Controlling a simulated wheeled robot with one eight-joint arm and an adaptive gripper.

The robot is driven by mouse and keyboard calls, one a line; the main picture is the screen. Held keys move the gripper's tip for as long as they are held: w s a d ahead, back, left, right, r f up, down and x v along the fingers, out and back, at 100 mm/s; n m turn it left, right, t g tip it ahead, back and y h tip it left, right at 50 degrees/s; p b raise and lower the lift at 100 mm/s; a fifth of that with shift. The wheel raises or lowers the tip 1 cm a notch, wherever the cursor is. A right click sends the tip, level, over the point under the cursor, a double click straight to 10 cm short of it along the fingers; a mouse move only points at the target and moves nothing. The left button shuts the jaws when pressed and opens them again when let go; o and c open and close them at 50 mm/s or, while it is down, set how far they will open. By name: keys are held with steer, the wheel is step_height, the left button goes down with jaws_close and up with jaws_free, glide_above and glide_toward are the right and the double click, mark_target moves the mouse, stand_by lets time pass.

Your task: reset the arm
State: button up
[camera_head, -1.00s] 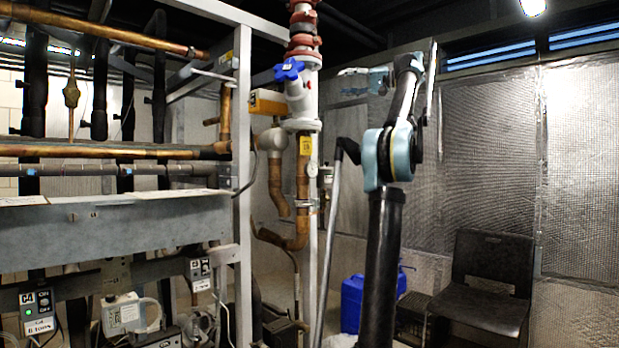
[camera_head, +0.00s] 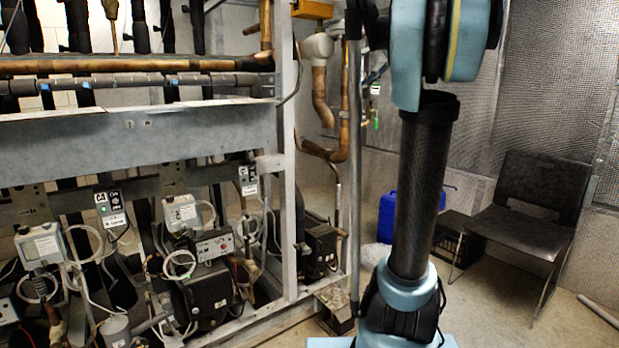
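My own arm stands upright right of the middle in the head view, with a black tube link and pale blue joints. Its upper part runs out of the top of the picture. My gripper is not in view, so its state and anything it may hold are hidden. The task names no other object.
The compressor rack (camera_head: 130,134) with pipes and compressors (camera_head: 208,296) fills the left side, close to my arm. A blue container (camera_head: 387,216) stands behind my arm. A black chair (camera_head: 530,205) is at the right.

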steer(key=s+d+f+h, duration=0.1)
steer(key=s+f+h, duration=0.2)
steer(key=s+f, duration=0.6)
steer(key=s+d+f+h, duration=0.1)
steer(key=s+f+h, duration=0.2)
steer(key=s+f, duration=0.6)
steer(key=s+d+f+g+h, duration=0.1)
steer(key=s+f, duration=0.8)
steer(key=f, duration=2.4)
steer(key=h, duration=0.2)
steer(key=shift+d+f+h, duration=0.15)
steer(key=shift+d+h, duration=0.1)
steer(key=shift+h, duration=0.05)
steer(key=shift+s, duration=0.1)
